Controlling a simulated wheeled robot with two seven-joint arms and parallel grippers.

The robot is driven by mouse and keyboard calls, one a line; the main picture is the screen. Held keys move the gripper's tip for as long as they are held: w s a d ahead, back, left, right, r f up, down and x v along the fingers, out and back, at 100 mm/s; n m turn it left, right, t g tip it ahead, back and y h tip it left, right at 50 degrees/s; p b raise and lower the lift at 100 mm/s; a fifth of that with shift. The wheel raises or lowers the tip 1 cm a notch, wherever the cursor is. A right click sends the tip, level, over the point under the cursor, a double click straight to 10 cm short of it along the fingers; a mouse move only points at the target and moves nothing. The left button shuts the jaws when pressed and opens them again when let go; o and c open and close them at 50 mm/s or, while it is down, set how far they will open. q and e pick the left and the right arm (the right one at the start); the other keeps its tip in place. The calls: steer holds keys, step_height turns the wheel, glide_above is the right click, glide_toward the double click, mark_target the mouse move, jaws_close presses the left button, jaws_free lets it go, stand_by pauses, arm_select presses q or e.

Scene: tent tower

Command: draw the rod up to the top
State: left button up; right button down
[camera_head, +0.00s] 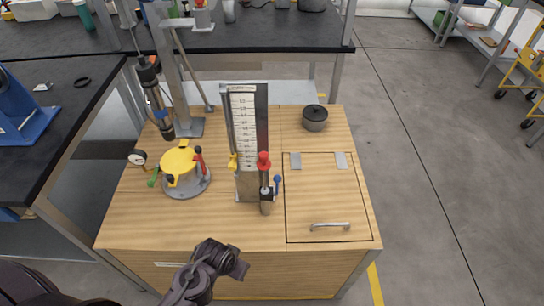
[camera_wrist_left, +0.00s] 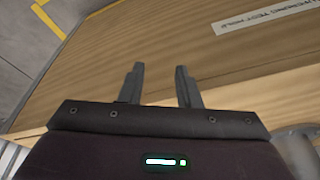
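A thin upright rod (camera_head: 127,24) runs into a dark cylindrical unit (camera_head: 150,78) beside a grey stand column (camera_head: 171,72), at the back left of the wooden bench. Its top end is cut off or unclear. I cannot tell for sure that this is the task's rod. A tall scale panel (camera_head: 243,130) with a red knob (camera_head: 263,160) stands at the bench's middle. My left gripper (camera_head: 236,262) is low in front of the bench's front edge, well away from both. The left wrist view shows its two fingers (camera_wrist_left: 160,85) apart, with nothing between them. My right gripper is not in view.
The wooden bench (camera_head: 230,222) carries a yellow-topped round device (camera_head: 178,162) with coloured handles, a small gauge (camera_head: 138,158), a dark lidded pot (camera_head: 315,118) and a hatch with a metal handle (camera_head: 330,226). Dark tables (camera_head: 60,80) lie left and behind.

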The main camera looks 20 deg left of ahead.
arm_select(q)
steer(key=w+a+r+t, duration=0.1)
steer(key=w+r, duration=0.1)
steer(key=w+a+r+t, duration=0.1)
steer(key=w+a+r, duration=0.1)
steer(key=r, duration=0.1)
steer(key=w+a+r+t, duration=0.1)
steer(key=w+a+r, duration=0.1)
steer(key=r, duration=0.1)
steer(key=shift+w+a+r+t+y, duration=0.15)
steer(key=shift+a+t+y, duration=0.05)
steer(key=shift+t+y, duration=0.2)
steer(key=w+a+r+t, duration=0.2)
steer(key=w+r+t, duration=0.15)
steer(key=r, duration=0.35)
steer(key=m+t+h, duration=0.2)
steer(key=m+h, duration=0.2)
steer(key=h, duration=0.3)
glide_toward(260, 157)
steer(key=w, duration=0.2)
steer(key=shift+s+d+f+b+x, duration=0.1)
steer(key=shift+d+b+x, duration=0.05)
steer(key=shift+x, duration=1.2)
steer(key=shift+s+d+f+b+x, duration=0.1)
steer(key=shift+b+x, duration=0.05)
steer(key=shift+x, duration=1.15)
steer(key=shift+s+d+f+b+x, duration=0.1)
steer(key=shift+d+b+x, duration=0.05)
steer(key=shift+x, duration=1.2)
steer(key=shift+s+r, duration=0.1)
